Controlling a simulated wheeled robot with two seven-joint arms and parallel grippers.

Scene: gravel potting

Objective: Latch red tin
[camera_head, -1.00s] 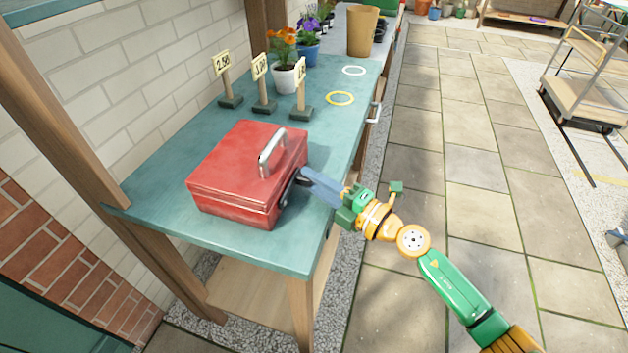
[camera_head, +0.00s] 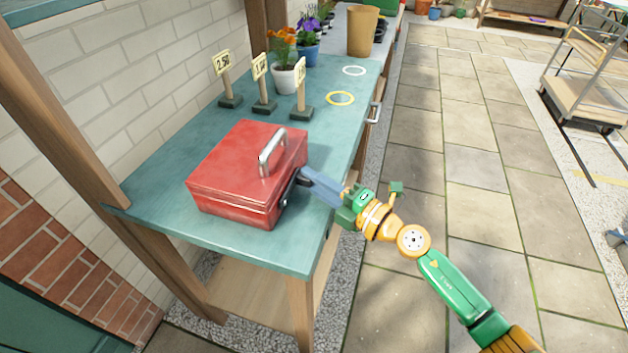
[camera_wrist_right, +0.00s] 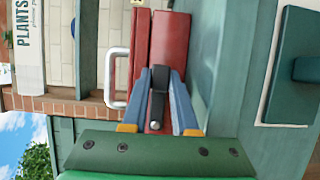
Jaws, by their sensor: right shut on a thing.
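The red tin (camera_head: 235,170) sits on the near end of the teal bench, its lid down and its metal handle (camera_head: 272,151) standing up on top. A dark latch (camera_head: 290,186) is on its right side. My right gripper (camera_head: 304,179) reaches in from the right with its blue fingers at that latch. In the right wrist view the fingers (camera_wrist_right: 160,100) are closed on the dark latch (camera_wrist_right: 158,96), in front of the red tin (camera_wrist_right: 171,42). Whether the latch is fully fastened cannot be told. My left gripper is not in view.
The teal bench (camera_head: 165,188) is clear in front of the tin. Price signs (camera_head: 262,82) stand behind it, with flowers in a white pot (camera_head: 287,79) and a blue pot (camera_head: 308,53). Open paving lies to the right.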

